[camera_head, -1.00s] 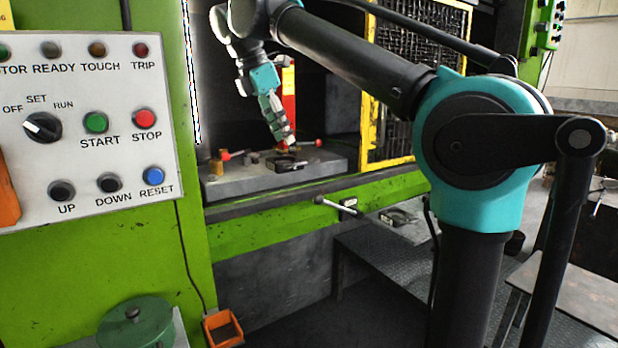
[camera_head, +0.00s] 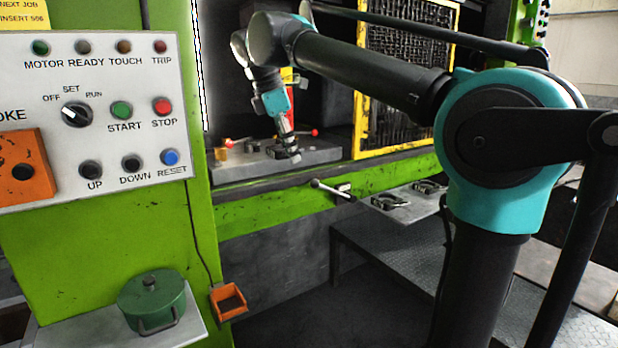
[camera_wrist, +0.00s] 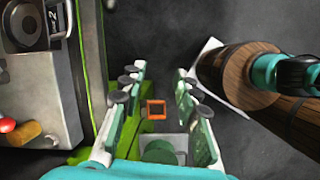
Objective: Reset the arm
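My gripper (camera_head: 290,154) hangs fingers-down at the front of the press bed (camera_head: 230,171), at the end of my bent arm. In the wrist view my gripper (camera_wrist: 157,88) has its two fingers spread wide apart. Nothing is held between them. Below the gap I see floor, an orange box (camera_wrist: 156,101) and a green pot (camera_wrist: 160,152). The press bed (camera_wrist: 50,105) lies to the left of the fingers in the wrist view, with a dark round fitting (camera_wrist: 25,25) on it. In the head view my gripper and wrist cover part of the bed.
The control panel (camera_head: 50,115) is on the green press at left. The yellow-framed mesh guard (camera_head: 400,95) stands right of the opening. A lever (camera_head: 333,190) sticks out at the front edge. A shelf (camera_head: 420,205) with dark ring-shaped parts lies beyond. Floor shows below.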

